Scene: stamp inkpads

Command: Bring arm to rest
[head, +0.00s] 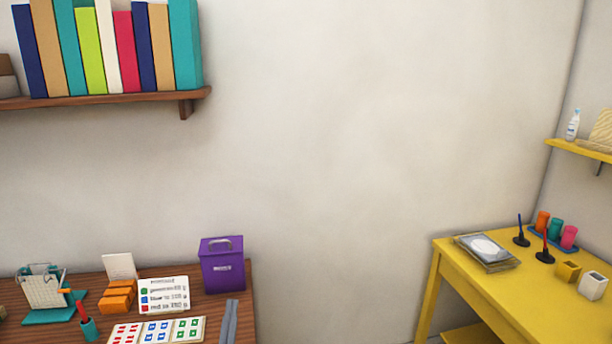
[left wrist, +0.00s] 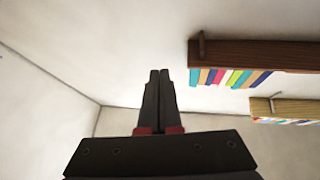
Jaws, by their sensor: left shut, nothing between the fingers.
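My left gripper (left wrist: 160,88) shows in the left wrist view. Its two dark fingers lie together, with nothing between them. It points up toward bare wall and ceiling, clear of any object. Neither of my grippers shows in the head view, so the right gripper is out of sight.
A yellow table (head: 490,300) stands at right. A wooden shelf (head: 110,101) with books is on the wall. Bare wall lies between.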

